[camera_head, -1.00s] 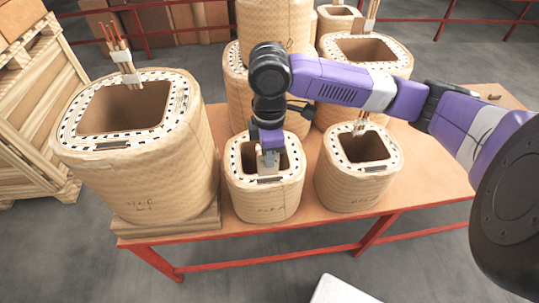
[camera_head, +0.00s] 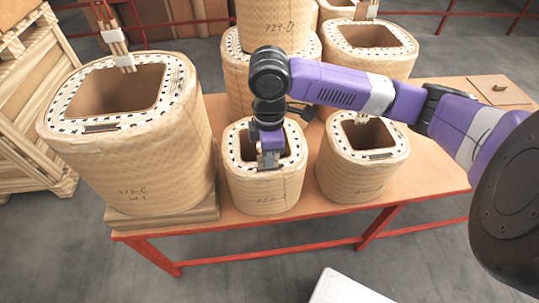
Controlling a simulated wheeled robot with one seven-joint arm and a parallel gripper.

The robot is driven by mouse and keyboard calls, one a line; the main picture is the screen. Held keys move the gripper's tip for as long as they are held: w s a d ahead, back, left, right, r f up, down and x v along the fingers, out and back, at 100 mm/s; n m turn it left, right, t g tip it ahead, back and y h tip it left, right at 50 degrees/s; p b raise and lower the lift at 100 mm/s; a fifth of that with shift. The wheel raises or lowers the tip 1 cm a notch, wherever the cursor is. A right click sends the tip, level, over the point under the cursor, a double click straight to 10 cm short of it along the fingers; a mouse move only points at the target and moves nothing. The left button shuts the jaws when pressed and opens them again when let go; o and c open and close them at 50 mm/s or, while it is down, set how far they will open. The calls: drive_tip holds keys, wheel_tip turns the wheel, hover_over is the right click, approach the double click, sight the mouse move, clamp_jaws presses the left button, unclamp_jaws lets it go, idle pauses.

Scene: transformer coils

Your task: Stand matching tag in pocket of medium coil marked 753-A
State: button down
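My gripper (camera_head: 268,158) points down at the front rim of the front middle coil (camera_head: 266,193), over its opening. Its fingertips are small and dark here, and whether they hold a tag cannot be told. This coil is tan, wrapped and upright, with handwriting on its front too faint to read. The front right coil (camera_head: 352,180) is of similar size; no mark is legible on it. A larger coil (camera_head: 130,165) at the left has a handwritten mark ending in C. I cannot read 753-A on any coil.
The coils stand on an orange table (camera_head: 440,150) with a red frame. Behind are more coils, one stacked (camera_head: 275,28) with a mark ending in D, and another at back right (camera_head: 368,60). A wooden crate (camera_head: 28,110) stands left. The table's right side is mostly clear.

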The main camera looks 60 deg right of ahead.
drive_tip(key=c, duration=1.6)
unclamp_jaws()
wheel_tip(320, 180, up, 8)
drive_tip(key=shift+f, duration=0.15)
